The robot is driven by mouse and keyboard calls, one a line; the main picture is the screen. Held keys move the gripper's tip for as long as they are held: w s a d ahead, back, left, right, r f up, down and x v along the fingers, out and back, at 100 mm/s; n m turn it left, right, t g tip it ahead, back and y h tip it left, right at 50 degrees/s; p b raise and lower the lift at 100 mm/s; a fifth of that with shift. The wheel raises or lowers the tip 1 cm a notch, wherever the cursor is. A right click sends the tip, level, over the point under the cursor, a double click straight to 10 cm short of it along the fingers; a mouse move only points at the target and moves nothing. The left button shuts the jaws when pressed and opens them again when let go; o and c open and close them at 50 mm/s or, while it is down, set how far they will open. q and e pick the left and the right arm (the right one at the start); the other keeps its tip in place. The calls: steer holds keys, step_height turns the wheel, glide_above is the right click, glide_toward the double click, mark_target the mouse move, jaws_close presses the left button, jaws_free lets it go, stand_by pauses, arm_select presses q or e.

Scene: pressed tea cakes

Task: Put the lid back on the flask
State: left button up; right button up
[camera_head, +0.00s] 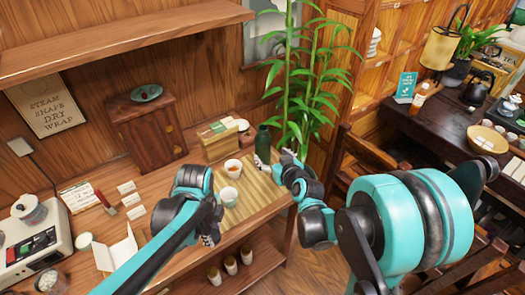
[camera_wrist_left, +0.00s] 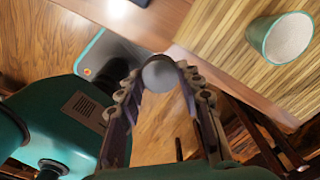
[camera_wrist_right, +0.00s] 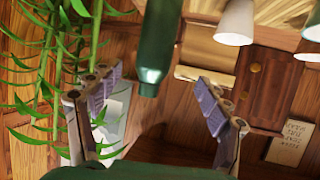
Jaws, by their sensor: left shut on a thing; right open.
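The dark green flask (camera_head: 263,143) stands upright at the right end of the table, by the bamboo mat. It also shows in the right wrist view (camera_wrist_right: 156,45), upside down, between and beyond the spread fingers. My right gripper (camera_head: 275,160) is open beside the flask; its fingers (camera_wrist_right: 150,98) do not visibly touch it. My left gripper (camera_head: 209,238) is near the table's front edge. In the left wrist view its fingers (camera_wrist_left: 163,88) are shut on a round, pale grey piece, apparently the lid (camera_wrist_left: 160,74). The lid cannot be made out in the head view.
A white cup (camera_head: 229,196) and a cup of tea (camera_head: 233,168) stand on the bamboo mat (camera_head: 258,195). A box (camera_head: 219,140) and a wooden cabinet (camera_head: 147,130) are behind. A tall plant (camera_head: 300,90) rises close behind the flask. A chair (camera_head: 365,155) stands right.

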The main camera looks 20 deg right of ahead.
mark_target(265, 148)
arm_select(q)
steer(key=shift+w+f+b, duration=0.1)
steer(key=shift+f+b, duration=0.7)
steer(key=shift+f, duration=0.15)
arm_select(e)
steer(key=x, duration=0.5)
steer(key=shift+w+f, duration=0.25)
steer(key=shift+w, duration=0.4)
arm_select(q)
steer(key=shift+f+b, duration=0.3)
arm_select(e)
steer(key=shift+w+d+f, duration=0.1)
steer(key=shift+w+f, duration=0.15)
steer(key=shift+w, duration=0.2)
arm_select(q)
steer(key=shift+f+b, duration=0.8)
arm_select(e)
steer(key=x, duration=0.4)
steer(key=shift+w+d+f, duration=0.1)
steer(key=shift+w+d, duration=0.1)
arm_select(q)
steer(key=shift+r, duration=0.1)
arm_select(e)
steer(key=shift+s, duration=0.1)
steer(key=c, duration=1.8)
steer(key=shift+o, duration=0.2)
